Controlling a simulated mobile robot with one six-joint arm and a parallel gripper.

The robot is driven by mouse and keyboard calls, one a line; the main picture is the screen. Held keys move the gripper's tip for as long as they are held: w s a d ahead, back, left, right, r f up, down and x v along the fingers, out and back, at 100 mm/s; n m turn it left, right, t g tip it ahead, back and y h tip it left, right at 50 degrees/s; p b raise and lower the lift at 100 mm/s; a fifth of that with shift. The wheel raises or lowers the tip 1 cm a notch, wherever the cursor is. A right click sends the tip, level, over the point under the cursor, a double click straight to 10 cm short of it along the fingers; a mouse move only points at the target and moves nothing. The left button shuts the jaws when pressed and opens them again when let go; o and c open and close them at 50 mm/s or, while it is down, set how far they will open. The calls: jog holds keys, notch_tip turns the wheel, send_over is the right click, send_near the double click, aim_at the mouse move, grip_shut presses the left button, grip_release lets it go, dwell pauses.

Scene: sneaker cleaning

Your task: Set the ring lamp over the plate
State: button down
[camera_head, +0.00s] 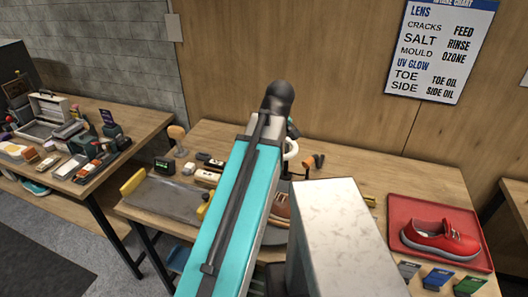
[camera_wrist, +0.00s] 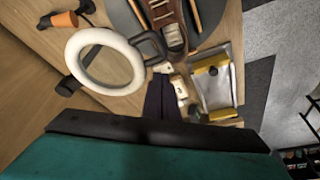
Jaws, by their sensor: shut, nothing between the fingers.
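The ring lamp (camera_wrist: 80,45) shows in the wrist view as a white ring with a dark bracket at its right side. In the head view only a piece of the white ring (camera_head: 292,150) shows beside my arm. A dark round plate (camera_wrist: 122,18) lies at the top of the wrist view with a brown shoe (camera_wrist: 172,35) on it. The ring appears beside the plate's edge, not centred over the shoe. My gripper (camera_wrist: 160,92) is shut and empty, below the bracket in the wrist view; I cannot tell whether it touches. My arm hides most of the plate in the head view.
A red tray (camera_head: 400,205) with a red sneaker (camera_head: 440,238) is at the right. A grey tray (camera_head: 165,195) with yellow ends is at the left. An orange-handled tool (camera_wrist: 62,20) lies near the ring. Small boxes (camera_head: 207,177) stand behind the grey tray.

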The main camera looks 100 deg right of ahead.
notch_tip(320, 180, up, 10)
jog(key=s+b, duration=0.1)
jog(key=b, duration=0.2)
jog(key=shift+s+a+f, duration=0.15)
jog(key=shift+s+a, duration=0.05)
dwell(0.4)
dwell(0.4)
